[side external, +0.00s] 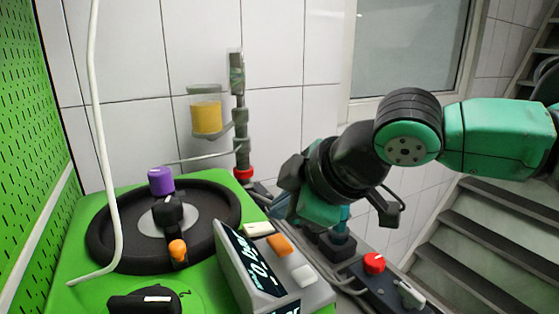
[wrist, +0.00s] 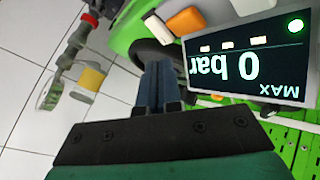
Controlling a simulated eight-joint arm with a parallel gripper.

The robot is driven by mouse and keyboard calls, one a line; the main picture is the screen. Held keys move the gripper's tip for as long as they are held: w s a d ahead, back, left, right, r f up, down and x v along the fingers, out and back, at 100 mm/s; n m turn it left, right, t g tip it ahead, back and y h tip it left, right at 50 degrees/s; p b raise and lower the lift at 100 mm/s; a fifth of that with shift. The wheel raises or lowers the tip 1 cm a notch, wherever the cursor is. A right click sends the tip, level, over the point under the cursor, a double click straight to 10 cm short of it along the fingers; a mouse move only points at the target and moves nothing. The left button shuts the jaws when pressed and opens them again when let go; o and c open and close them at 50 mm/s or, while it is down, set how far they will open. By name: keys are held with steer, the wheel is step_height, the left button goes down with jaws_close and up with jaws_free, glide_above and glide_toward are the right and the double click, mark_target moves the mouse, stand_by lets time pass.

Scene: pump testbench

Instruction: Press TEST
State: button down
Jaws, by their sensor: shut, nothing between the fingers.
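The pump control box (side external: 258,262) stands on the green bench with a tilted display. Along its top are a cream button (side external: 258,229), an orange button (side external: 279,244) and a white button (side external: 304,275). The wrist view shows the cream button (wrist: 158,29), the orange button (wrist: 187,21) and the white button (wrist: 252,5) beside the upside-down display (wrist: 248,62), which reads 0 bar. No TEST label is legible on any button. My gripper (wrist: 158,68) is shut and empty, its fingertips apart from the buttons. In the side view it is behind the box, its fingertips hard to make out.
A black ring (side external: 105,250) with purple, black and orange knobs lies on the bench left of the box. A pipe (side external: 240,130) and yellow-filled cup (side external: 206,117) stand behind. A red knob (side external: 374,263) sits on a dark strip at right, below my arm.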

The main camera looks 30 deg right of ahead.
mark_target(285, 245)
steer(key=shift+f, duration=1)
stand_by(1.3)
steer(key=shift+f, duration=0.4)
steer(key=shift+f, duration=0.45)
stand_by(0.6)
steer(key=shift+r, duration=0.9)
steer(key=shift+r, duration=2.5)
steer(key=shift+d, duration=0.1)
